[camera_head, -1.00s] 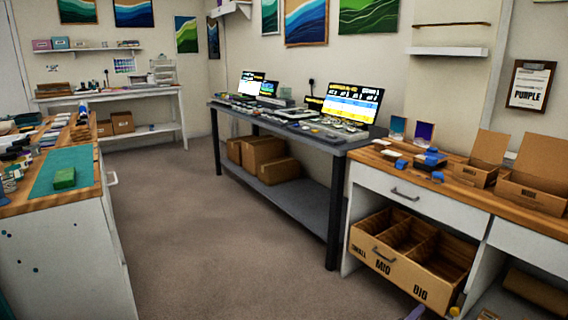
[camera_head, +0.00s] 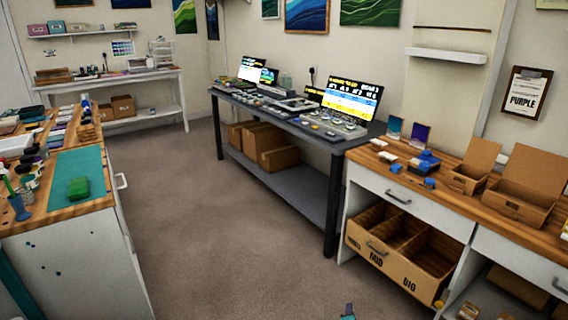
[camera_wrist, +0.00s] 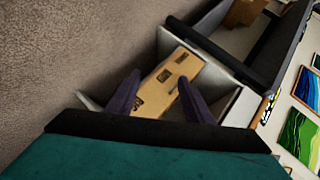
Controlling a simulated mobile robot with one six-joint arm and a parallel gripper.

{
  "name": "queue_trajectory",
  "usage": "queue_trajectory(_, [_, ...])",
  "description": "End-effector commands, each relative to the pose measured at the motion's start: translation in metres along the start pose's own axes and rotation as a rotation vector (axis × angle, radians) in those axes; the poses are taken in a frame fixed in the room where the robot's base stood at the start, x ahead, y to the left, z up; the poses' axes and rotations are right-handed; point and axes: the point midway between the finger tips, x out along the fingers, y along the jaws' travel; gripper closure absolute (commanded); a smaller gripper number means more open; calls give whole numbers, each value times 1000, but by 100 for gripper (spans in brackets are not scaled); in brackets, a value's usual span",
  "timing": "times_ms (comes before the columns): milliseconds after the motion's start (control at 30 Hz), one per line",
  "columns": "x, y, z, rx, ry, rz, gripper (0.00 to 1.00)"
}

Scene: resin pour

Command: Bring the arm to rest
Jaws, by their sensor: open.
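My gripper (camera_wrist: 158,88) shows in the wrist view with its two dark fingers spread apart. Nothing is between the fingertips; the labelled cardboard drawer appears beyond them. The wrist camera looks down past the fingers toward the floor and the drawer. In the head view only a small teal and dark piece shows at the bottom edge, right of centre. It seems to be part of my arm, and the rest of the arm is out of frame.
The cardboard drawer (camera_head: 391,258), with sections marked MID and BIG, sits under the right wooden counter (camera_head: 466,204). A left counter carries a teal mat (camera_head: 66,166) and green block (camera_head: 78,188). The carpet (camera_head: 225,255) between is clear.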

Motion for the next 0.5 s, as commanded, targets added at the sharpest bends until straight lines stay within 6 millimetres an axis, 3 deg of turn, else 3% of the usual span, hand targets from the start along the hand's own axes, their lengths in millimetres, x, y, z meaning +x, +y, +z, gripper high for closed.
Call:
queue_trajectory(167, [-36, 9, 43, -168, -188, 101, 53])
queue_trajectory(300, [-66, 29, 73, -306, -337, 186, 53])
queue_trajectory(500, [-115, 65, 103, -501, -542, 308, 53])
